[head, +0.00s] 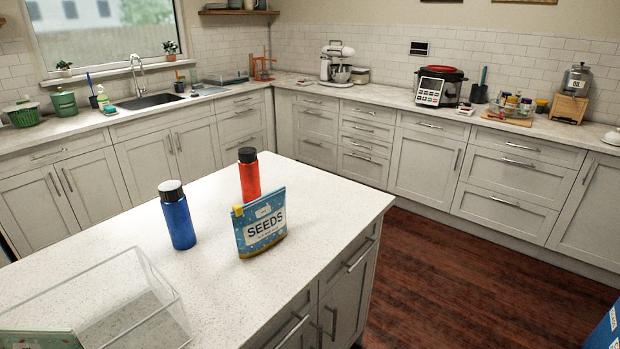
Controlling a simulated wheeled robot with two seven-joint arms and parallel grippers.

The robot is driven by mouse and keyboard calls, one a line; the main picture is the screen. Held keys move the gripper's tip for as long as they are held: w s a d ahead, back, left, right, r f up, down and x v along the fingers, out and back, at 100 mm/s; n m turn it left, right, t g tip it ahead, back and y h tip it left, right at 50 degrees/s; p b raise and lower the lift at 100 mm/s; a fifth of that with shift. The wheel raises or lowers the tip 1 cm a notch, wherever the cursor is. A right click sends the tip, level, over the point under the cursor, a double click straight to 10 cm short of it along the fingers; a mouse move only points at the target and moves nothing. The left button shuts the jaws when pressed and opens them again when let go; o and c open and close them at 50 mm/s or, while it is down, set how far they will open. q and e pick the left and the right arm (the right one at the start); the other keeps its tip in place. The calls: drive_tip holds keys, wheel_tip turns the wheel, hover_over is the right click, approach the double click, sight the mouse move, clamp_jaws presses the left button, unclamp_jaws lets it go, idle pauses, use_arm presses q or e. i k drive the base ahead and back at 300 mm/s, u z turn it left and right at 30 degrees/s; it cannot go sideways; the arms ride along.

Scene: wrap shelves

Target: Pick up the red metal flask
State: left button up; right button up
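A red flask (250,180) with a black cap stands upright on the white kitchen island (325,187). Its lower part is hidden behind a blue seed packet (261,225) labelled SEEDS, which stands in front of it. A blue flask (178,220) with a dark cap stands upright to the left of the red flask, apart from it. Neither of my grippers shows in the head view.
A clear open box (140,262) sits at the island's front left, with a green packet (40,339) at the bottom left edge. The island top behind the flasks is clear. Back counters (385,94) hold appliances. A blue object (604,330) stands at the lower right edge.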

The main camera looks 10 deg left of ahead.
sight(249, 176)
drive_tip(key=z, duration=1.3)
drive_tip(key=i, duration=2.45)
drive_tip(key=u, duration=4.3)
